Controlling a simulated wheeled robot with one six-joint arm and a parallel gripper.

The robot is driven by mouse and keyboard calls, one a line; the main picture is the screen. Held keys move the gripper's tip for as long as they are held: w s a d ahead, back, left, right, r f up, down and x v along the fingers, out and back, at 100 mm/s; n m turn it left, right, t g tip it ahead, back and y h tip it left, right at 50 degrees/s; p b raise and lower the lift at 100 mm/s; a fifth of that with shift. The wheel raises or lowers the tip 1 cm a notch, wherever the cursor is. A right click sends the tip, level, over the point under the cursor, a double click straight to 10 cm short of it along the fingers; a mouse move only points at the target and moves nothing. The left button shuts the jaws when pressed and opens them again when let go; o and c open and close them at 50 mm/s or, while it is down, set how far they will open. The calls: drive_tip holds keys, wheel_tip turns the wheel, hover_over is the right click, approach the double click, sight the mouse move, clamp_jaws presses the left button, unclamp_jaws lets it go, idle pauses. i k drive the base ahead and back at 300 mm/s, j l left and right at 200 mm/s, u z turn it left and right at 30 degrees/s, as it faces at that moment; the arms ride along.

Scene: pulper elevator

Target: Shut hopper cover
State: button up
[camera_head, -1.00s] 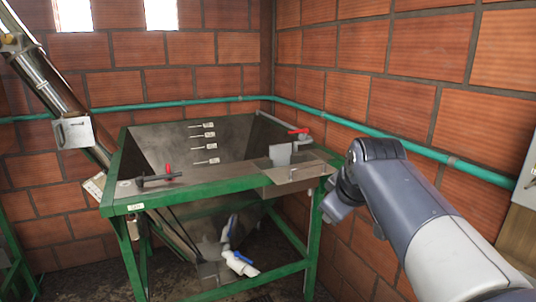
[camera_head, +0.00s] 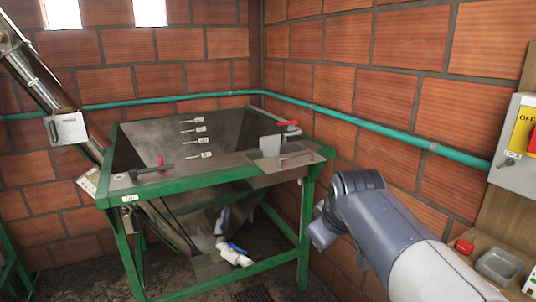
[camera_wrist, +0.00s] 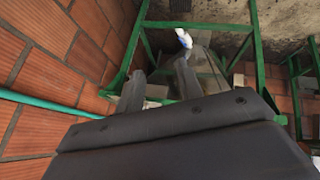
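A metal hopper (camera_head: 165,135) with sloping walls sits in a green frame (camera_head: 215,180). Its top looks open, and I cannot tell for sure which part is its cover. A flat metal plate with a bar handle (camera_head: 285,163) lies at its front right corner, beside a small upright plate (camera_head: 270,145). A grey plate with a handle (camera_head: 67,129) is on the slanted tube at left. My gripper (camera_head: 322,228) is low, right of the frame and touching nothing visible. In the wrist view (camera_wrist: 158,85) its fingers are apart and empty.
A red-handled lever (camera_head: 152,170) is on the left rim and a red-handled valve (camera_head: 288,124) at the back right. A teal pipe (camera_head: 400,138) runs along the brick walls. A control box (camera_head: 520,150) and a wooden board with a tray (camera_head: 500,265) are at right.

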sight(275, 163)
drive_tip(key=j, duration=0.15)
drive_tip(key=i+j+z, duration=0.1)
drive_tip(key=i, duration=0.3)
drive_tip(key=i+j+z, duration=0.1)
drive_tip(key=i, duration=0.3)
drive_tip(key=i+j+z, duration=0.15)
drive_tip(key=i, duration=0.2)
